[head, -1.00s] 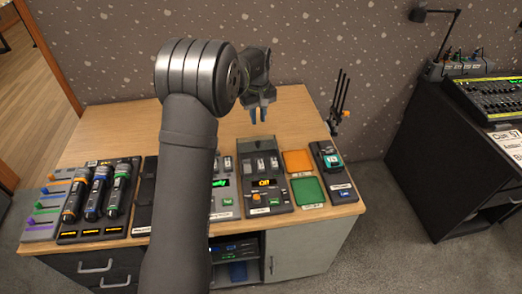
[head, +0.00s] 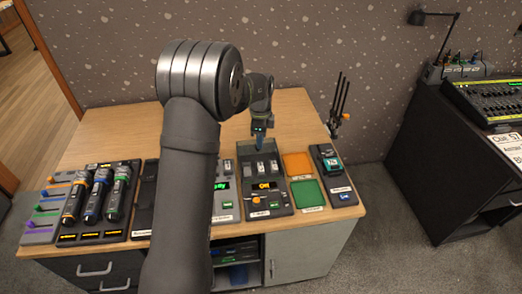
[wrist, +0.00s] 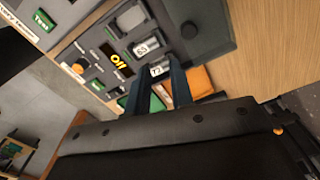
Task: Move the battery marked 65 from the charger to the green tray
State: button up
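The charger (head: 266,204) is a dark grey unit with an amber "Off" display and several upright light-faced batteries in its back half. In the wrist view, one battery (wrist: 143,48) carries a blurred two-digit label that could be 53, 63 or 65. The battery beside it (wrist: 158,70) seems to read 72. My gripper (head: 259,148) is open and points down just above and behind the batteries; its fingers (wrist: 156,80) frame the 72 battery in the wrist view, with no visible grip. The green tray (head: 307,193) lies empty right of the charger.
An orange tray (head: 298,164) lies behind the green one. A dark device with a teal part (head: 331,160) stands further right, near a black rack (head: 339,105). Another unit with a green display (head: 221,188) is close on the charger's left. The back of the table is clear.

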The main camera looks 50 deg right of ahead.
aim_at(261, 167)
jog(key=m, duration=0.2)
jog(key=f+m, duration=0.1)
jog(key=m, duration=0.2)
jog(key=s+a+m, duration=0.1)
jog(key=m, duration=0.2)
jog(key=shift+a+f, duration=0.1)
jog(key=shift+f, duration=0.3)
jog(key=m, duration=0.4)
jog(key=f+m, duration=0.1)
jog(key=m, duration=0.1)
jog(key=shift+s+a+f+m, duration=0.1)
jog(key=shift+s+a+m, duration=0.2)
jog(key=shift+s+a, duration=0.1)
jog(key=shift+f, duration=2)
jog(key=shift+f, duration=1.5)
grip_shut()
jog(key=shift+r, duration=1.6)
